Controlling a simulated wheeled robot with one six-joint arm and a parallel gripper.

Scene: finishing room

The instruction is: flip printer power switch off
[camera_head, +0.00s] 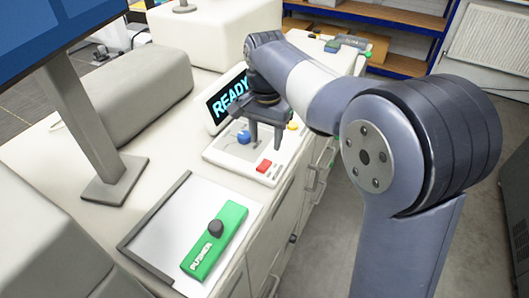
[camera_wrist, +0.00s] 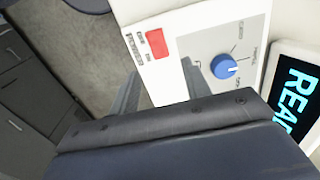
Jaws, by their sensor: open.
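The printer's control panel (camera_head: 230,158) is a pale box on the bench with a lit READY display (camera_head: 229,98). A red switch or button (camera_head: 263,165) sits at its front edge; it also shows in the wrist view (camera_wrist: 156,43), with small unreadable lettering beside it. I cannot tell its on or off position. A blue knob (camera_head: 243,137) sits on a grey dial plate, and it is also in the wrist view (camera_wrist: 223,67). My gripper (camera_head: 266,138) is open and empty, fingers downward above the panel, close to the blue knob and behind the red switch.
A green block marked PUSHER (camera_head: 216,243) with a dark knob lies on a white tray (camera_head: 165,225) nearer me. A yellow button (camera_head: 293,126) is by the panel. A monitor stand (camera_head: 85,135) stands left. Drawers and open floor (camera_head: 330,225) lie right of the bench.

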